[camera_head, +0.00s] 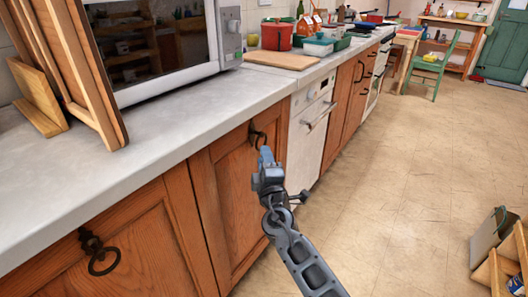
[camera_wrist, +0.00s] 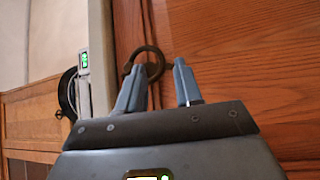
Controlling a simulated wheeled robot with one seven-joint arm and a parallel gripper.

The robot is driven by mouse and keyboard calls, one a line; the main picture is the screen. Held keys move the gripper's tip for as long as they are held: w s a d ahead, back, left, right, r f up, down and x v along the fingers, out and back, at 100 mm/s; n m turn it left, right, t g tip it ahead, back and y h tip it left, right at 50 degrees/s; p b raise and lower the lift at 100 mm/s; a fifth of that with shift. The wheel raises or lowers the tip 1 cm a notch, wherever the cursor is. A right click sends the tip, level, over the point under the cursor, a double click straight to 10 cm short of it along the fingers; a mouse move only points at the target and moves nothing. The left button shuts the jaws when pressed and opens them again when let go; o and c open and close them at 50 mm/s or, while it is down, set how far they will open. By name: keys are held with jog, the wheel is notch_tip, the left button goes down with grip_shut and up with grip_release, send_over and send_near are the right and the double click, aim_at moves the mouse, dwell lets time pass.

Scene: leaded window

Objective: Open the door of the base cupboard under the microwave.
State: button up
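The wooden cupboard door (camera_head: 224,190) under the microwave (camera_head: 155,40) looks shut, flush with its frame. Its dark ring handle (camera_head: 254,134) is near the door's upper right corner, partly hidden by my gripper (camera_head: 264,153). In the wrist view my gripper (camera_wrist: 158,68) is open, its two blue-grey fingers apart. The ring handle (camera_wrist: 152,48) shows at the fingertips, mostly between them, with the left finger overlapping part of it. I cannot tell whether a finger touches the ring. The door's wood (camera_wrist: 235,50) fills the right of the wrist view.
A grey worktop (camera_head: 150,135) runs above the cupboards. Another door with a ring handle (camera_head: 103,262) is at lower left. A white appliance (camera_head: 308,135) with a bar handle stands right of the door.

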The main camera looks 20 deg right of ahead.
jog(key=shift+x, duration=1.7)
jog(key=shift+c, duration=0.4)
grip_shut()
